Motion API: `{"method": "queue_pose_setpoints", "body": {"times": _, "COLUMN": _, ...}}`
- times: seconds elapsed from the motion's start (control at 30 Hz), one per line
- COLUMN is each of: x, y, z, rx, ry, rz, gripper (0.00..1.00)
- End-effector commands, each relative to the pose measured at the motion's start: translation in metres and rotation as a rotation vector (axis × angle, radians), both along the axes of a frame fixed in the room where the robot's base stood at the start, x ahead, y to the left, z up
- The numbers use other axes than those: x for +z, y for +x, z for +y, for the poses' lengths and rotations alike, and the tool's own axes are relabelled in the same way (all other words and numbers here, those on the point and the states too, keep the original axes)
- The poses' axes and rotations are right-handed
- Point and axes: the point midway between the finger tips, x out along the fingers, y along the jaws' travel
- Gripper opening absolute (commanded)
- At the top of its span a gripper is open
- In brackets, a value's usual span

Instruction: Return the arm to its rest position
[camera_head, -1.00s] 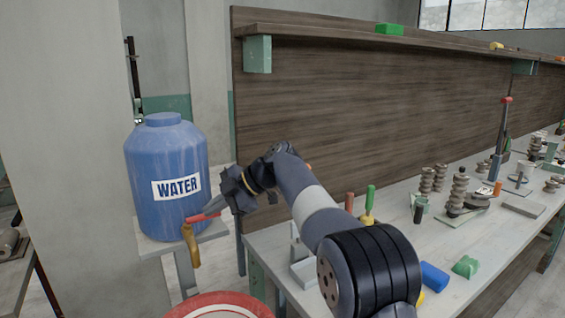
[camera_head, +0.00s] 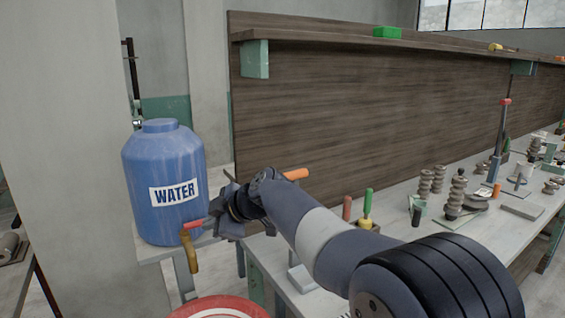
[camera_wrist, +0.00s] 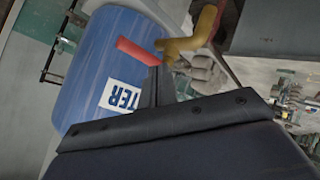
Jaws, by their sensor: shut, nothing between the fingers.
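My arm (camera_head: 325,240) reaches from the lower right toward the blue water container (camera_head: 165,205) at the left in the head view. My gripper (camera_head: 217,212) is shut and empty, close to the right side of the container. A tap with a red handle (camera_head: 195,223) and a yellow-brown spout (camera_head: 189,252) is at the container's lower right, just left of my fingertips. In the wrist view the red handle (camera_wrist: 138,52) and the spout (camera_wrist: 192,46) show close beyond the fingers (camera_wrist: 157,88). I cannot tell whether the fingers touch the handle.
A long workbench (camera_head: 505,233) with several tools and clay pieces runs along the right. A wooden back panel with a shelf (camera_head: 345,38) stands behind it. A red round rim (camera_head: 222,308) is below the tap. A concrete wall (camera_head: 70,150) stands left.

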Motion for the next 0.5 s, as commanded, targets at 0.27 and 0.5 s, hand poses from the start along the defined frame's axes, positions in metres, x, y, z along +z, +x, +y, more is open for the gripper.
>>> {"method": "queue_pose_setpoints", "body": {"times": 0.27, "x": 0.0042, "y": -0.0080, "z": 0.0031, "rx": -0.091, "ry": 0.000, "rz": 0.001, "gripper": 0.00}}
{"method": "queue_pose_setpoints", "body": {"times": 0.5, "x": 0.0014, "y": -0.0096, "z": 0.0036, "rx": -0.125, "ry": 0.000, "rz": 0.001, "gripper": 0.00}}
